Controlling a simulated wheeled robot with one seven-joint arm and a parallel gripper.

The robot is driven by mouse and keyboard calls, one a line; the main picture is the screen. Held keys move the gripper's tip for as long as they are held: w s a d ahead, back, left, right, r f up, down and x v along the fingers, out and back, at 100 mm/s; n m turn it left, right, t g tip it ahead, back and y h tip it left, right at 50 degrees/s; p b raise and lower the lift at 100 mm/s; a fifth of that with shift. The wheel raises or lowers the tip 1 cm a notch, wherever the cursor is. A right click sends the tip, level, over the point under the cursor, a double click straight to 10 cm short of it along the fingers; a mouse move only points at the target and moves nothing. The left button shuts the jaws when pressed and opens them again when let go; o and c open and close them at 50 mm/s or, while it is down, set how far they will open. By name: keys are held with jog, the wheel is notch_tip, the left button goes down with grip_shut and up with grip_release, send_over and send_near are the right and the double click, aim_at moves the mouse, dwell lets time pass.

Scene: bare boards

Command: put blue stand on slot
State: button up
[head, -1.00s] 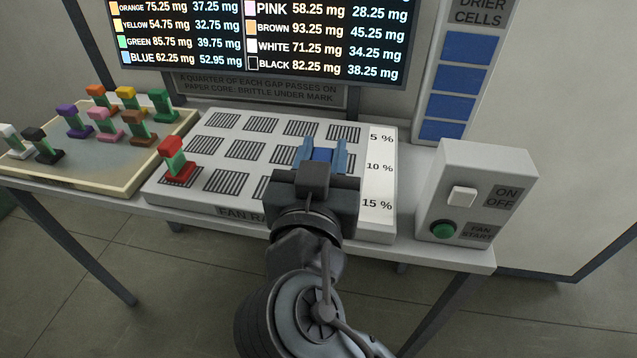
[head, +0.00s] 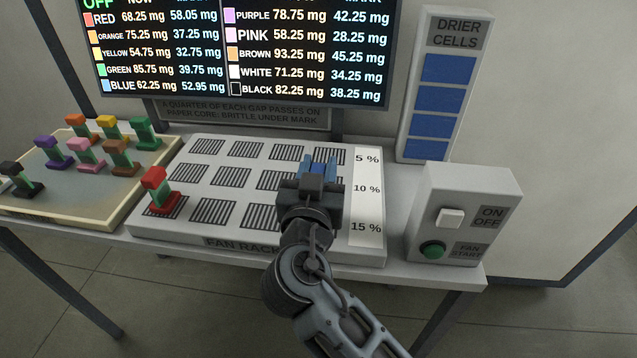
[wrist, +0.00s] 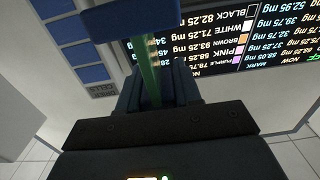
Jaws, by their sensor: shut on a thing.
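The blue stand shows in the wrist view as a blue block (wrist: 132,20) on a green stem. My gripper (head: 320,168) is shut on that stem, and its fingers also show in the wrist view (wrist: 155,85). In the head view only a bit of the blue block (head: 318,169) shows between the fingers; the stand's base is hidden. The gripper is over the right column of the fan rack (head: 222,228), close to the back slot (head: 337,155) in the 5 % row. Whether the stand touches the rack cannot be told.
A red stand (head: 155,188) is on the rack's left column, in the 15 % row. Several other coloured stands are on a tray (head: 110,212) at left. A switch box (head: 465,215) stands right of the rack. The drier cells panel (head: 443,85) and a screen (head: 240,50) are behind.

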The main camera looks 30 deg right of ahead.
jog(key=shift+f, duration=1.85)
jog(key=shift+f, duration=0.15)
jog(key=o, duration=1.1)
jog(key=shift+c, duration=0.2)
jog(key=shift+r, duration=0.2)
jog(key=b+v, duration=0.2)
jog(key=v, duration=1)
jog(key=shift+b, duration=0.35)
